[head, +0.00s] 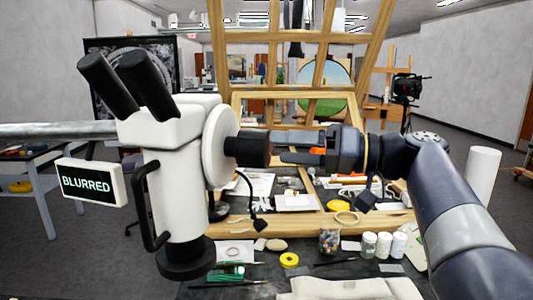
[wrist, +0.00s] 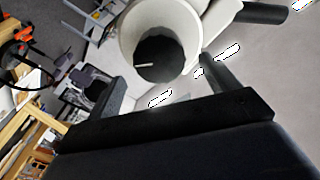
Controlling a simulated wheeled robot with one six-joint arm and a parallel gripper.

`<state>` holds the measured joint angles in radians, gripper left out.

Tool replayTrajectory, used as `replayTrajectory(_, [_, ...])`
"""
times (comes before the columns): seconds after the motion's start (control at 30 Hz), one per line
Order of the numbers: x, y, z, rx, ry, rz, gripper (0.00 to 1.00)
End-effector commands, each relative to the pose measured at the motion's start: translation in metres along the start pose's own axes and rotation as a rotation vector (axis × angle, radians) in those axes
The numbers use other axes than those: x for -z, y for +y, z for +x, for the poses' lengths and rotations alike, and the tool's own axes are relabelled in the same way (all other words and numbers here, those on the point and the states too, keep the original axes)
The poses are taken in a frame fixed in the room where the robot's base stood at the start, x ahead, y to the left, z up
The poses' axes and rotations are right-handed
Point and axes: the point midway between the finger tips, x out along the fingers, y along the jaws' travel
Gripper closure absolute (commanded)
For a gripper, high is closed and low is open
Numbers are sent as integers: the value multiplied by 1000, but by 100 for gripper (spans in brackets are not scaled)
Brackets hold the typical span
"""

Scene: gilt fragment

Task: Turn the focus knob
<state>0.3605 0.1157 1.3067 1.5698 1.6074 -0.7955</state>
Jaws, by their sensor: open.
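The white microscope (head: 180,185) with black eyepieces stands at the left in the head view. A sign on it (head: 90,182) reads BLURRED. Its black focus knob (head: 252,151) sticks out to the right from a round white housing (head: 220,146). In the wrist view the knob (wrist: 160,60) is seen end-on, with a white line on its face lying nearly level. My gripper (head: 277,147) points left at the knob, its fingertips close to the knob's end. In the wrist view the knob shows between the two spread fingers (wrist: 163,72). Nothing is held.
A wooden easel frame (head: 228,55) stands behind my gripper. A thin black cable or lamp arm (head: 252,205) hangs below the knob.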

Motion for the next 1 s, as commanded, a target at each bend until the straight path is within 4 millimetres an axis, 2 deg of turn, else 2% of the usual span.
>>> replayTrajectory(0.1, [0,1,-18,-2,2,0,17])
replayTrajectory(0.3, [0,0,-33,0,1,1,17])
replayTrajectory(1.0, [0,0,-35,1,0,1,17])
